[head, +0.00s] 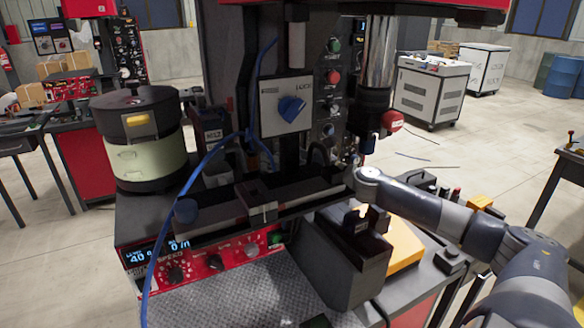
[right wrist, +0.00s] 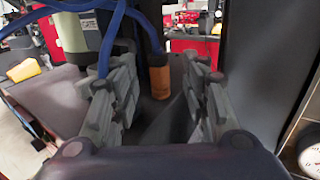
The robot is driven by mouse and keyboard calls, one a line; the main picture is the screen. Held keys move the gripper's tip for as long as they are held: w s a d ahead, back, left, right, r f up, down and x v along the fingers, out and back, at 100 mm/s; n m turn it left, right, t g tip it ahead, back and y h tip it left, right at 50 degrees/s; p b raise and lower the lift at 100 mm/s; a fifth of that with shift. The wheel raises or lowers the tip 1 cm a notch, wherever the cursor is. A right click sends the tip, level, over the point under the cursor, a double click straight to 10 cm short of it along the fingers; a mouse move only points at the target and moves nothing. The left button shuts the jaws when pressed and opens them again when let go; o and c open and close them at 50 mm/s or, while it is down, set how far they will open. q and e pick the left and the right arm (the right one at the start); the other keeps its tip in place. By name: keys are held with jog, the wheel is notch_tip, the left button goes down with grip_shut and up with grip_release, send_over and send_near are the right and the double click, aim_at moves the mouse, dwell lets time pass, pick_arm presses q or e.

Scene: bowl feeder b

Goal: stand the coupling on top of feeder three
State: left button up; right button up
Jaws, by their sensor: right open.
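My right arm reaches in from the right in the head view, and its gripper (head: 346,168) is partly lost against the dark machine. In the right wrist view my right gripper (right wrist: 163,68) is open, its two fingers well apart. A small brown cylinder with a dark upper part (right wrist: 160,82) stands beyond the fingertips, in line with the gap; I cannot tell whether it is the coupling. A pale green bowl feeder with a black top (head: 145,155) stands at the left. I cannot make out which feeder is three. My left gripper is not in view.
Blue hoses (head: 207,160) cross the machine and also pass near the left finger in the right wrist view (right wrist: 108,35). A red control panel (head: 222,258) runs along the front. A dark block (head: 340,262) and a yellow part (head: 404,246) sit below my right arm.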

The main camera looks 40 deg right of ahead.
jog(key=shift+b+v, duration=0.3)
jog(key=shift+v, duration=1.8)
